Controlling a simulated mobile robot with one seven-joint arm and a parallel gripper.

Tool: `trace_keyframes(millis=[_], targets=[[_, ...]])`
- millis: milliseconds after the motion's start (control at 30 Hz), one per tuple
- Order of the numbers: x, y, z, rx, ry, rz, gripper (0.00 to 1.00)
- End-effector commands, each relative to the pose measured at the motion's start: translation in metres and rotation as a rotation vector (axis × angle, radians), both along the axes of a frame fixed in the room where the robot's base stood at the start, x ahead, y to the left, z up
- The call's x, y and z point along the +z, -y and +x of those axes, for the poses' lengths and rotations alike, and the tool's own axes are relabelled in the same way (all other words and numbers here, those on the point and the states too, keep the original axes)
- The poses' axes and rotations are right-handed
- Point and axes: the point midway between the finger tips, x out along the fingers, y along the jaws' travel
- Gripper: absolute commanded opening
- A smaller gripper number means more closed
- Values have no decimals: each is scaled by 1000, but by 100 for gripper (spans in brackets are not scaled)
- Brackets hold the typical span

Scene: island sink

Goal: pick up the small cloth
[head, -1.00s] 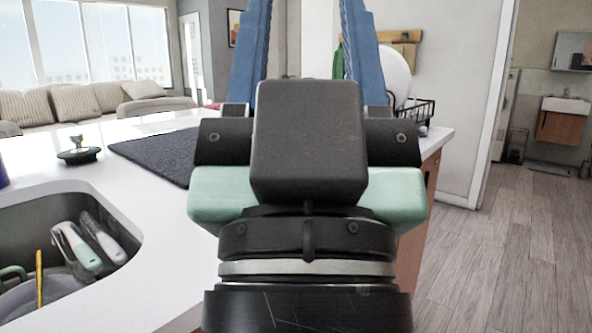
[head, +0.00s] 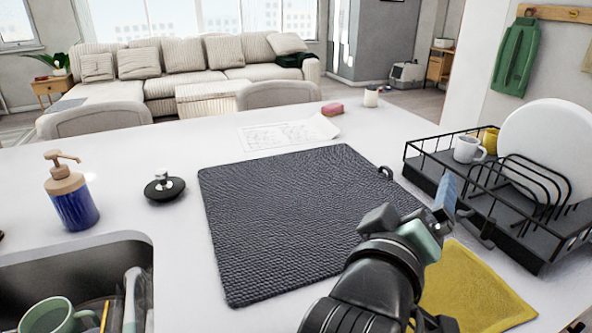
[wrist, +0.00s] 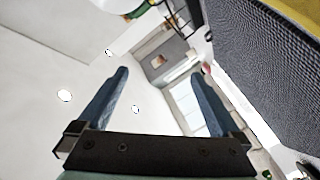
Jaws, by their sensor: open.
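A small yellow cloth (head: 470,292) lies on the white counter at the lower right, between the dark mat and the dish rack. My arm hides its left part. A yellow strip of it shows in the top right corner of the wrist view (wrist: 300,10). My gripper (head: 463,210) is above the counter near the far side of the cloth, apart from it, pointing toward the rack. Its two blue fingers are spread and empty in the wrist view (wrist: 160,74).
A dark textured mat (head: 290,210) lies left of my gripper. A black wire dish rack (head: 425,178) holding a white plate (head: 545,145) and mugs stands close on the right. A soap bottle (head: 72,195) and the sink (head: 20,275) are at left.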

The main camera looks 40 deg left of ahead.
Motion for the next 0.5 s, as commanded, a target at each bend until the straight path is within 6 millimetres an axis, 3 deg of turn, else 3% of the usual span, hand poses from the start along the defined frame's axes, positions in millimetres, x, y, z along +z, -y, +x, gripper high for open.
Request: trace_keyframes(millis=[33,267,500], targets=[[11,-14,-3,25,-54,-80,100],[-17,-60,-35,167,-269,-486,100],[-37,-87,-98,384,-453,-917,100]])
